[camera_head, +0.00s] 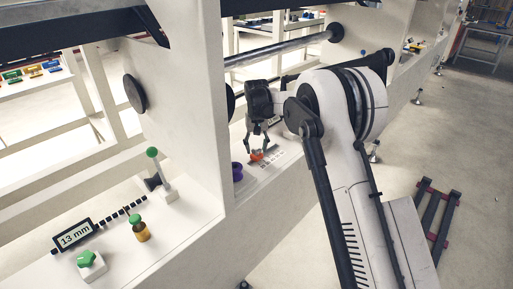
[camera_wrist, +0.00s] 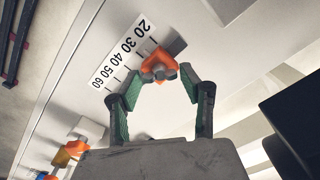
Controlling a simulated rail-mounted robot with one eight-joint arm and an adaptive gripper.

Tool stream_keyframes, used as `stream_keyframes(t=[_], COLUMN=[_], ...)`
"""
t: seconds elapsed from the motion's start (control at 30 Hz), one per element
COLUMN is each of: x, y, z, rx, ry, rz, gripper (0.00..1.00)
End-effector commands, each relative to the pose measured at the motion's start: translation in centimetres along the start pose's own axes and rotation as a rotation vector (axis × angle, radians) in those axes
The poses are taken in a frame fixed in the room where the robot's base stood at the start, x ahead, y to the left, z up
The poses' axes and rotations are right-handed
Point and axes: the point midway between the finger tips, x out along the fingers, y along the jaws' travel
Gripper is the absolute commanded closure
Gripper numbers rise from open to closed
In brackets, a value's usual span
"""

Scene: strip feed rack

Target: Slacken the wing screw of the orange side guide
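The orange side guide (camera_wrist: 152,65) is in the upper middle of the wrist view, beside the 20 end of a printed scale (camera_wrist: 124,54). A small grey part (camera_wrist: 165,74) sits on it, facing my gripper; it appears to be the wing screw, but its wings are too small to tell. My gripper (camera_wrist: 160,80) has its two green-padded fingers apart, one on each side of the grey part, with no clear contact. In the head view my gripper (camera_head: 257,146) points down just above the orange guide (camera_head: 257,155), which it partly hides.
A purple ring-shaped part (camera_head: 237,172) stands left of the guide. A white upright panel (camera_head: 185,100) rises left of my gripper. A 13 mm display (camera_head: 75,234), a green knob (camera_head: 88,259) and a green-topped post (camera_head: 160,175) are on the near ledge. More orange parts (camera_wrist: 77,147) show lower left in the wrist view.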

Motion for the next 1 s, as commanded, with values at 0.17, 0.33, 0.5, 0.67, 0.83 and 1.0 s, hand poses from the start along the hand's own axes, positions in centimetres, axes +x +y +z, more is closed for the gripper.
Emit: stream_keyframes(t=[0.17, 0.33, 0.5, 0.67, 0.83, 1.0], x=[0.0, 0.0, -1.1, -3.8, -7.2, -10.0], y=[0.0, 0.0, 0.0, 0.0, 0.0, 0.0], z=[0.0, 0.0, 0.0, 0.0, 0.0, 0.0], rx=[0.0, 0.001, 0.001, 0.001, 0.0, 0.0], ry=[0.0, 0.0, 0.0, 0.0, 0.0, 0.0], rz=[0.0, 0.0, 0.0, 0.0, 0.0, 0.0], gripper=[0.44, 0.44, 0.44, 0.44, 0.44, 0.44])
